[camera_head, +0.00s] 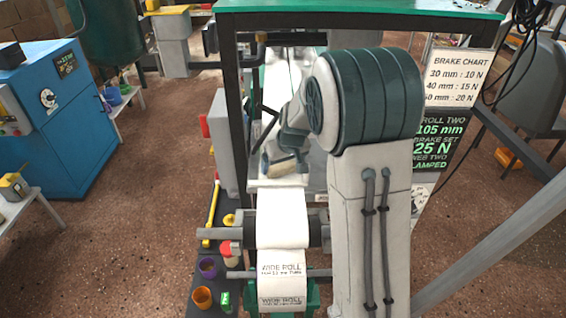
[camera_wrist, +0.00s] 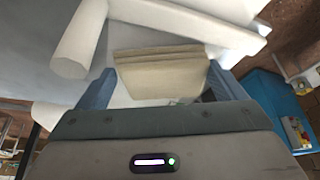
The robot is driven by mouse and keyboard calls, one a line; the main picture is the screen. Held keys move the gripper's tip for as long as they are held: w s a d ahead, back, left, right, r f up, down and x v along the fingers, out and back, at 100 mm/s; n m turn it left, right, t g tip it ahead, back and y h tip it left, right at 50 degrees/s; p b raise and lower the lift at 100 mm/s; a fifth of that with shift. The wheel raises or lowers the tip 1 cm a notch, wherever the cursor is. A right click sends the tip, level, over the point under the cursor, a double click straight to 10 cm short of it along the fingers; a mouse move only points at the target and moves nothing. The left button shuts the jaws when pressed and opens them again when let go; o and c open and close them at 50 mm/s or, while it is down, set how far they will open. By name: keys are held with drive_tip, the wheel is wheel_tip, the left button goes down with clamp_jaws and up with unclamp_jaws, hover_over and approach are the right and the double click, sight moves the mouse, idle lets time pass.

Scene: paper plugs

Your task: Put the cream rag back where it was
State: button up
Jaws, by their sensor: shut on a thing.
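The cream rag (camera_wrist: 160,72) shows in the wrist view as a folded, layered pad between my two blue-grey fingers. My gripper (camera_wrist: 160,80) is shut on it. A pale white surface lies beyond the rag; I cannot tell whether the rag touches it. In the head view my gripper (camera_head: 284,160) is over the far part of the paper machine, beyond the white paper roll (camera_head: 283,222). There my arm partly covers it, and the rag is too small to make out clearly.
A dark shelf beside the machine holds a purple cup (camera_head: 208,267), an orange cup (camera_head: 202,297) and a yellow tool (camera_head: 212,208). A dark frame with a green top (camera_head: 350,12) spans the back. A blue cabinet (camera_head: 60,110) stands left; signs hang right. Floor between is open.

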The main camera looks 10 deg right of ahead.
drive_tip(key=o, duration=0.7)
drive_tip(key=shift+f, duration=0.1)
drive_tip(key=shift+s+r, duration=0.1)
drive_tip(key=shift+r, duration=0.45)
drive_tip(key=a+v, duration=0.1)
drive_tip(key=v, duration=1)
drive_tip(key=s+f, duration=0.1)
drive_tip(key=s, duration=0.7)
drive_tip(key=s+f+m+g, duration=0.1)
drive_tip(key=s, duration=0.8)
drive_tip(key=s+f+m, duration=0.1)
drive_tip(key=s, duration=0.8)
drive_tip(key=shift+s+a+g+h+b, duration=0.1)
drive_tip(key=shift+g+h+b, duration=0.2)
drive_tip(key=shift+h, duration=0.1)
